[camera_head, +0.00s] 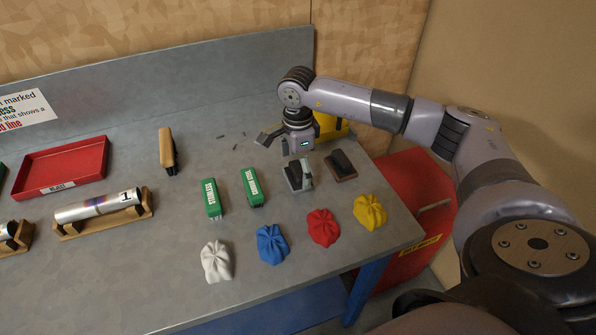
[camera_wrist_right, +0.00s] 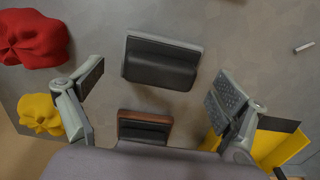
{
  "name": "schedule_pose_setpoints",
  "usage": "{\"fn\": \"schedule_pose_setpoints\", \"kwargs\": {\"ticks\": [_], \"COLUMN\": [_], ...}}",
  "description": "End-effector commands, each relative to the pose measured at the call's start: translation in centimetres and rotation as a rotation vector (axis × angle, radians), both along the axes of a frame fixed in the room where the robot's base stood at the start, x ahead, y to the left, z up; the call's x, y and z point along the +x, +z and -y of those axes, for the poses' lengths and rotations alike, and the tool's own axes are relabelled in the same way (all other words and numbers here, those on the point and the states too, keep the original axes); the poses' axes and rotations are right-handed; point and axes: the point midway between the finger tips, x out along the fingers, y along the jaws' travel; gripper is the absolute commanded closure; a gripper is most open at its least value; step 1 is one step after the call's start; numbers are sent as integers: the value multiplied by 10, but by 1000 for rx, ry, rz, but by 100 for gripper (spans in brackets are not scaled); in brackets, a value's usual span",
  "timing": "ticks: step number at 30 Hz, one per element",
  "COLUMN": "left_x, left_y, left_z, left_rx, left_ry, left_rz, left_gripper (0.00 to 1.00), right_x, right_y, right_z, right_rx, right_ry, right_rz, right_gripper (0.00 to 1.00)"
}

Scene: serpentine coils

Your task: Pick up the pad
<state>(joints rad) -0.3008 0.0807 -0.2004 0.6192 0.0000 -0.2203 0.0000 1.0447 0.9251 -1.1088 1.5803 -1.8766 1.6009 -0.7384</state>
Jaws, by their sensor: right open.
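Two pads lie on the grey bench. One is a grey block with a black top (camera_head: 298,175), the other a brown block with a black top (camera_head: 341,165). In the right wrist view the grey pad (camera_wrist_right: 162,62) is ahead of the fingers and the brown pad (camera_wrist_right: 145,128) is nearer my palm, partly hidden by it. My right gripper (camera_head: 276,143) is above the bench, behind the pads in the head view. In the right wrist view its fingers (camera_wrist_right: 155,95) are spread wide with nothing held. My left gripper is out of view.
Red (camera_head: 323,227), yellow (camera_head: 370,211), blue (camera_head: 271,244) and white cloths (camera_head: 216,261) lie in front. A yellow item (camera_head: 330,126) is behind my right gripper. A red tray (camera_head: 62,168) is far left.

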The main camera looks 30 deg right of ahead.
Motion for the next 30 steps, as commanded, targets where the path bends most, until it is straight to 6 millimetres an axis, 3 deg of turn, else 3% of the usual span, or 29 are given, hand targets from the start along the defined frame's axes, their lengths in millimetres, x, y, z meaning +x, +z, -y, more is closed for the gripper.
{"fn": "schedule_pose_setpoints", "kwargs": {"ticks": [4, 11, 30], "left_x": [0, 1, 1], "left_y": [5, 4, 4], "left_z": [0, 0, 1], "left_rx": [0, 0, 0], "left_ry": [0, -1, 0], "left_rz": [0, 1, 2], "left_gripper": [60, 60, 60], "right_x": [0, 0, 0], "right_y": [-13, -15, -15], "right_z": [0, 0, 0], "right_rx": [0, 0, -1], "right_ry": [-1, -1, -1], "right_rz": [0, 1, 0], "right_gripper": [8, 8, 51]}}
